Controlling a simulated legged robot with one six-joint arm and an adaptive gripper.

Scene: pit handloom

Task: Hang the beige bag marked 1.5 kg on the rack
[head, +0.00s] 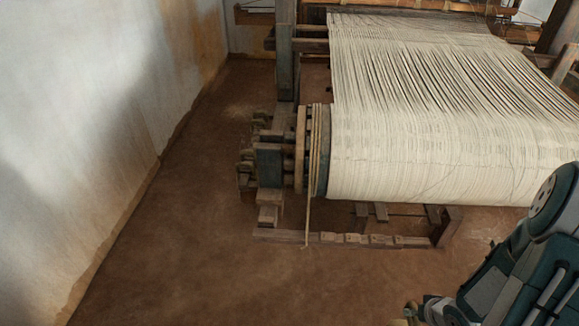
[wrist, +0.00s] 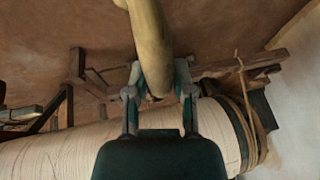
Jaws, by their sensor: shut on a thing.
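No bag marked 1.5 kg can be read in either view. A low wooden frame with small blocks (head: 345,238) lies under the loom; I cannot tell whether it is the rack.
A loom with a wide beam of cream warp threads (head: 430,150) fills the right; the beam also shows in the wrist view (wrist: 60,150). A rope (head: 307,215) hangs from its left end. Brown floor (head: 190,240) is clear between the loom and the white wall (head: 90,120).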

